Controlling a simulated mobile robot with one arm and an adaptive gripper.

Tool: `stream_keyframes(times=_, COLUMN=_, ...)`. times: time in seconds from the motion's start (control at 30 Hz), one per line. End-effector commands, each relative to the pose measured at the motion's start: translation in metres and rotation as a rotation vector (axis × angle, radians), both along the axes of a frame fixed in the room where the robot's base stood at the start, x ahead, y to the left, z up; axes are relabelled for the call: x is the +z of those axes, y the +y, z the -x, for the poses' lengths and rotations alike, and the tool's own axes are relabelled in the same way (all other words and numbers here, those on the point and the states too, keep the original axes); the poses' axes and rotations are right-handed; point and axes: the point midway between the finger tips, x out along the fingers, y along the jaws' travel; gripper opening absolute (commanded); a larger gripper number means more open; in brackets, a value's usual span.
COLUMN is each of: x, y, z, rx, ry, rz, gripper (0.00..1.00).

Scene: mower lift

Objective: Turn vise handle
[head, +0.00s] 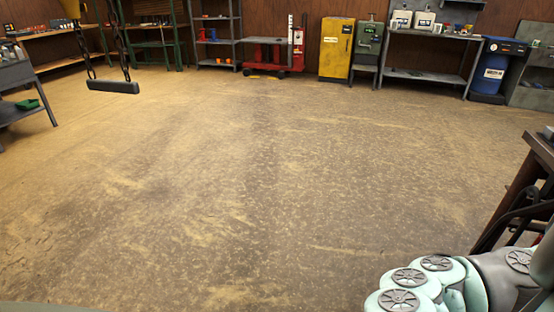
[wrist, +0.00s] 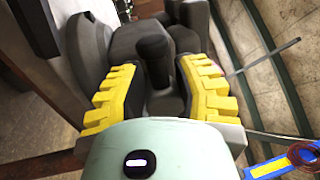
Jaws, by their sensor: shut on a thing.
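In the wrist view my gripper (wrist: 158,75) has two yellow toothed fingers. They stand on both sides of a dark grey upright knob-like part (wrist: 155,50), which I take to be the vise handle, and are shut on it. Part of it is hidden by the fingers and by my wrist housing. Larger dark grey rounded bodies (wrist: 90,45), apparently the vise, are right behind and to the left of the fingers. The head view shows my mint-green arm at the lower right, but not my gripper or the vise.
A thin metal rod (wrist: 268,57) runs at the right of the wrist view. A blue and yellow item (wrist: 283,164) lies at its lower right corner. In the head view a dark bench edge (head: 541,148) is at the right. The floor (head: 240,190) is clear.

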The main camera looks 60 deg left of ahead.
Motion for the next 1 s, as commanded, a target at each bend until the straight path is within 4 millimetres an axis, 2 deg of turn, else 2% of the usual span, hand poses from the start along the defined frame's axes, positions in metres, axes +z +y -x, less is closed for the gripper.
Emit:
stream_keyframes(times=0.6, x=0.0064, y=-0.005, z=0.0037, rx=-0.021, ry=-0.036, rz=-0.013, gripper=0.0)
stream_keyframes(times=0.63, x=0.0064, y=-0.005, z=0.0038, rx=-0.021, ry=-0.036, rz=-0.013, gripper=0.37)
stream_keyframes(times=0.9, x=0.0038, y=-0.0032, z=0.0021, rx=-0.013, ry=-0.032, rz=-0.017, gripper=0.65)
stream_keyframes(times=1.0, x=0.0031, y=-0.0025, z=0.0017, rx=-0.009, ry=-0.032, rz=-0.018, gripper=0.72)
